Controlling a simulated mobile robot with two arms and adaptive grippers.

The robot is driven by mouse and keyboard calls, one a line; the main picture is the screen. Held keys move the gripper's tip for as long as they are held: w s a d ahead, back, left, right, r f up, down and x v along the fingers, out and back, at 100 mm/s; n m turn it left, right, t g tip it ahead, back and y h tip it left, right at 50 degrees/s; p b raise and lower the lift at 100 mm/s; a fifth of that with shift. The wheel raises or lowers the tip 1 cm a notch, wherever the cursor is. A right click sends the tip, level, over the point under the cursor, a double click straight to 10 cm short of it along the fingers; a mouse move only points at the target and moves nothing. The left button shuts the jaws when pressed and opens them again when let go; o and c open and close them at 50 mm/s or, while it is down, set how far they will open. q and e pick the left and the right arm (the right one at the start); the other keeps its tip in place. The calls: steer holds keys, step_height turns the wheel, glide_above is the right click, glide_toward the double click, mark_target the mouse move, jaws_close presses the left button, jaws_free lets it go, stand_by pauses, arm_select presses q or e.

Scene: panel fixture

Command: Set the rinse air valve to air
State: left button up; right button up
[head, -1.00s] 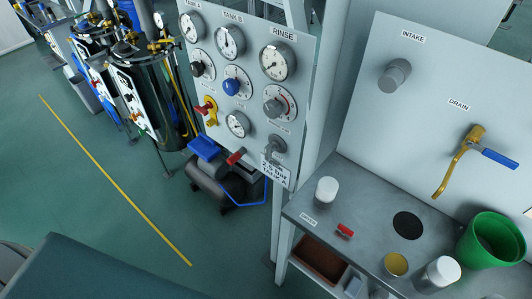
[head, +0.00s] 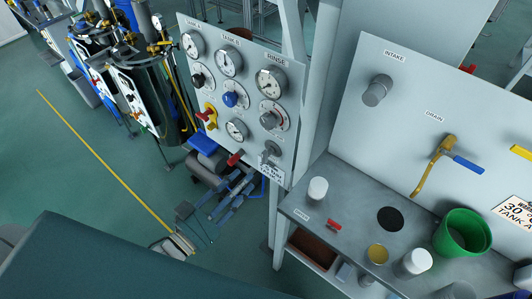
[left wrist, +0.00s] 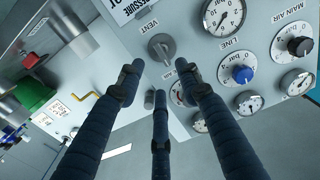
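The gauge panel (head: 207,75) stands upright left of the bench. Under its RINSE gauge (head: 271,82) is a grey knob on a round dial (head: 269,119); in the left wrist view my fingers partly cover this dial (left wrist: 177,94). Below it is a grey lever knob (head: 270,149), labelled VENT in the left wrist view (left wrist: 161,47). No label reading "rinse air" is legible, so I cannot tell which control it is. My left gripper (head: 238,182) is below the panel's lower edge. Its three fingers (left wrist: 158,75) are spread, with nothing between them. My right gripper is out of view.
A red handle (head: 235,158) sits low on the panel, a red and yellow valve (head: 207,116) at its left, and a blue knob (head: 230,99) mid-panel. The bench (head: 336,250) at right holds a green cup (head: 462,232) and white-capped jars. Black tanks (head: 155,95) stand left.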

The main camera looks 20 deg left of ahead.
mark_target(264, 160)
arm_select(q)
steer(key=p+x, duration=0.2)
steer(key=x, duration=0.7)
steer(key=shift+w+d, duration=0.1)
steer(key=shift+w, duration=0.2)
steer(key=shift+w+d+p, duration=0.25)
steer(key=shift+w+p, duration=0.05)
steer(key=shift+w, duration=0.2)
jaws_close()
